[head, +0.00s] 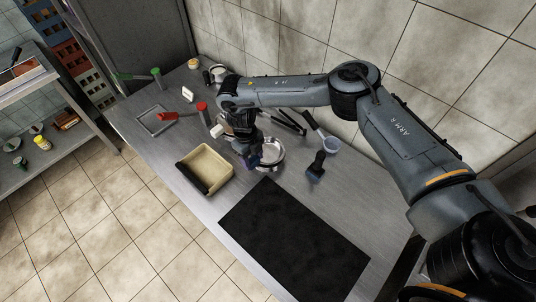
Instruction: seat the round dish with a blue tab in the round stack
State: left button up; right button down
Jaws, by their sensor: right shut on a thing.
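My right gripper (250,154) reaches down over the back middle of the counter. It is shut at a small dark blue tab (254,163) on the left side of a round silver dish (272,153). The fingers and the wrist hide part of the tab and the dish's left edge. I cannot tell whether the dish rests on something or hangs just above it. The round stack cannot be made out clearly; it may be under the dish or behind my arm. My left gripper is not in view.
A cream rectangular tray (212,169) with a dark edge sits left of the dish. A black mat (295,235) covers the counter's front right. A red-handled item (202,107) stands further back left.

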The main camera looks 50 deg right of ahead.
jog(key=shift+f, duration=0.3)
dwell(0.4)
jog(key=c, duration=0.6)
grip_release()
jog(key=shift+c, duration=0.2)
jog(key=shift+a, duration=0.15)
jog(key=shift+r, duration=0.2)
